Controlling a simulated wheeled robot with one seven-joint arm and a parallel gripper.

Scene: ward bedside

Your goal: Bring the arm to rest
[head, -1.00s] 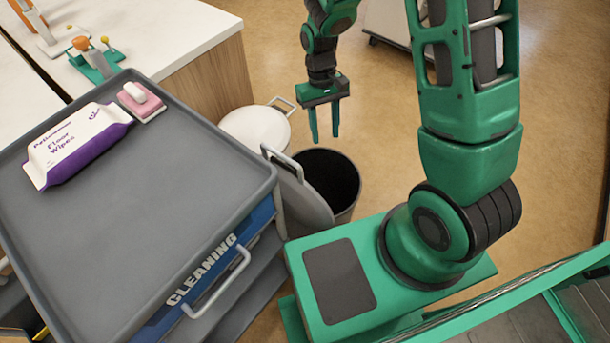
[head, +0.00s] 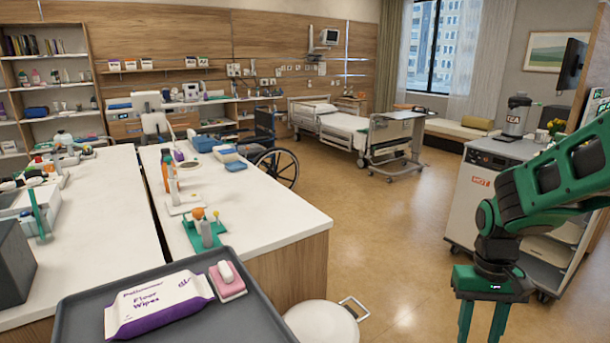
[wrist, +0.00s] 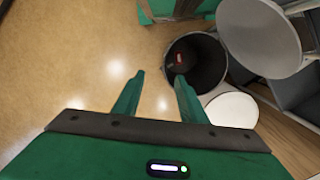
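My gripper (head: 482,318) hangs at the lower right of the head view with its fingers pointing down. In the wrist view my gripper (wrist: 159,80) has its two green fingers apart, with only floor seen between them. The arm is bent, with its green links reaching in from the right edge of the head view. Nothing is held. An open dark bin (wrist: 208,66) stands beyond the fingers, with a small red item inside that is too small to identify.
A grey cart tray (head: 72,322) holds floor wipes (head: 160,304) and a pink sponge-like block (head: 227,284). A round white lid (head: 322,322) is left of my gripper. A white counter (head: 265,215) is left, a drinks trolley (head: 490,195) right. Open floor lies between.

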